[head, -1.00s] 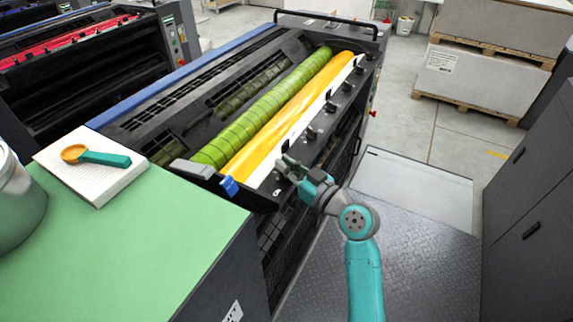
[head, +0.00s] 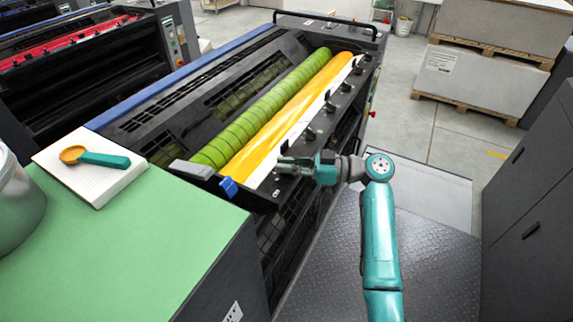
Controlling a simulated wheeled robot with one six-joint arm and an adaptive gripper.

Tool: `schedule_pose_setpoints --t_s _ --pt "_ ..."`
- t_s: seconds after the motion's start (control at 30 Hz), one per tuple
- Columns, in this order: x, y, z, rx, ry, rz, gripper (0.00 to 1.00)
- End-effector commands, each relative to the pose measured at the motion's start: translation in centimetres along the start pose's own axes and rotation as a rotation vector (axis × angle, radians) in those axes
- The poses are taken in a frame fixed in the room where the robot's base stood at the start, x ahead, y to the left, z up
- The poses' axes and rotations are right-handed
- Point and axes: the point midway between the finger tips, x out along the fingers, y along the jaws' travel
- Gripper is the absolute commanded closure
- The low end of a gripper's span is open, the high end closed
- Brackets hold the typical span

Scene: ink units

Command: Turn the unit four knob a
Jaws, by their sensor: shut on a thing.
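The ink unit has a row of small dark knobs along its right rail, beside a yellow roller. Clear ones are a knob (head: 311,134) just beyond my gripper, another knob (head: 331,107) and a farther knob (head: 346,86). My gripper (head: 284,165) is at the near end of this row, reaching in from the right, and is shut on a knob. That knob is mostly hidden by the fingers, and I cannot read any label or its turned angle.
Dark cabinets (head: 530,200) stand at the right. The metal-plate floor (head: 440,260) between is clear.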

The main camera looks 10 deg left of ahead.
Motion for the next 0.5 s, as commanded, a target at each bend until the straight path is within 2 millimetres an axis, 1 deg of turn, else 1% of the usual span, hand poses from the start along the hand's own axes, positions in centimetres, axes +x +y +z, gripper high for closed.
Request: schedule_pose_setpoints --t_s 0.2,0.5 --pt "-0.03 0.03 0.06 0.000 -0.001 -0.038 1.00" --pt "-0.02 0.02 0.11 0.001 -0.002 -0.044 1.00"
